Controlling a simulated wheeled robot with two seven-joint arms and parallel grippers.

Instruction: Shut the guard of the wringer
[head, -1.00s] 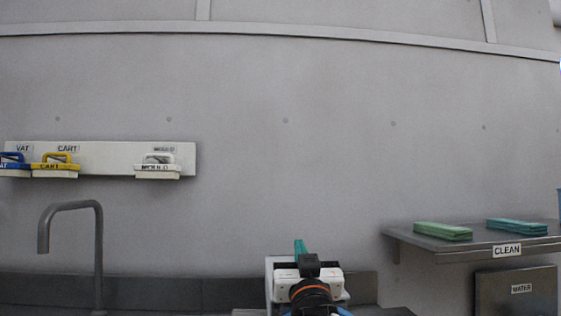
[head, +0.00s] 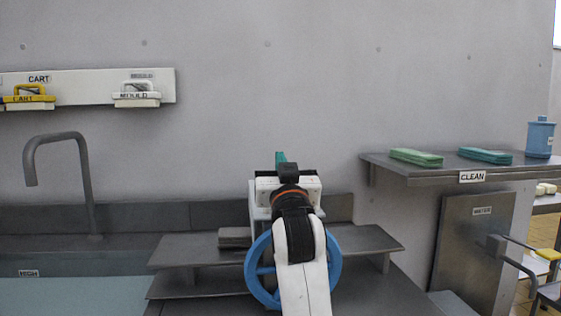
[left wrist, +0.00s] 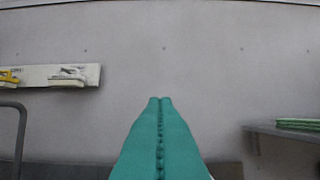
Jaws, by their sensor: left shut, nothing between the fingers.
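The wringer shows in the head view by its blue handwheel (head: 255,289) and the flat grey boards (head: 365,240) on both sides. My left arm covers its middle, so I cannot make out the guard or how it stands. My left gripper (head: 281,157) points away from me above and beyond the wringer's middle; only its teal fingertips show past the wrist. In the left wrist view the two teal fingers (left wrist: 160,100) are pressed together with nothing between them, facing the bare wall. My right gripper is not in view.
A sink with a grey tap (head: 86,190) is on the left. A rack (head: 90,88) with labelled brushes hangs above it. On the right, a shelf (head: 415,172) marked CLEAN holds green pads (head: 416,157) and a blue canister (head: 539,138). A grey panel (head: 470,245) stands below it.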

